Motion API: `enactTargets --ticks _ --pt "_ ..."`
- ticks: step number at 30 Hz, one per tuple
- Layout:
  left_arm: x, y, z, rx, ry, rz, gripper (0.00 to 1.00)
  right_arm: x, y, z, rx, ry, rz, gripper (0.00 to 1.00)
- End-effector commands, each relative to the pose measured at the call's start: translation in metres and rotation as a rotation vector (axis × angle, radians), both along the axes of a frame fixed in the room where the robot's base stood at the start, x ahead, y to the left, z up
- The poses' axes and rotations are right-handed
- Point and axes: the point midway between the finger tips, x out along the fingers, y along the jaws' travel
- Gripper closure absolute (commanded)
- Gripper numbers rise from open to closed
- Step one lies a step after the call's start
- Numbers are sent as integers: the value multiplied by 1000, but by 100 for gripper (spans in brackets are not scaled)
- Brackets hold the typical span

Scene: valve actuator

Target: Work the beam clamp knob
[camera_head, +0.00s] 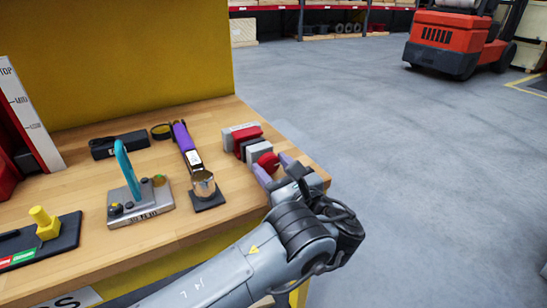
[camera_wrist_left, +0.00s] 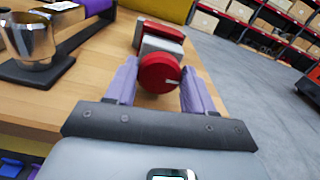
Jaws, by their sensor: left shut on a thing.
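The beam clamp (camera_head: 247,141), grey blocks with red parts, sits near the right end of the wooden bench. Its round red knob (camera_head: 268,161) faces my left gripper (camera_head: 273,166). In the left wrist view the red knob (camera_wrist_left: 160,74), with a small white mark on its face, lies between the two pale purple fingers. My left gripper is shut on the knob, with a finger on either side. Behind the knob, the grey and red clamp body (camera_wrist_left: 160,40) shows only in part. My right gripper is not in view.
Left of the clamp stand a metal cup on a dark base (camera_head: 203,185), a purple-handled device (camera_head: 181,136) and a teal lever on a grey plate (camera_head: 128,170). A yellow knob (camera_head: 42,220) is at far left. The bench's right edge is close; open floor lies beyond.

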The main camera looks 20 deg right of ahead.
Motion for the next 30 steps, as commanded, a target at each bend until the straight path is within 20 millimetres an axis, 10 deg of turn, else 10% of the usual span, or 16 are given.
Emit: enactTargets --ticks 12,30 --pt "0 -1 4 293 23 1 77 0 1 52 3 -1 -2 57" --pt "0 -2 -1 414 32 -1 77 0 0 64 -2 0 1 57"
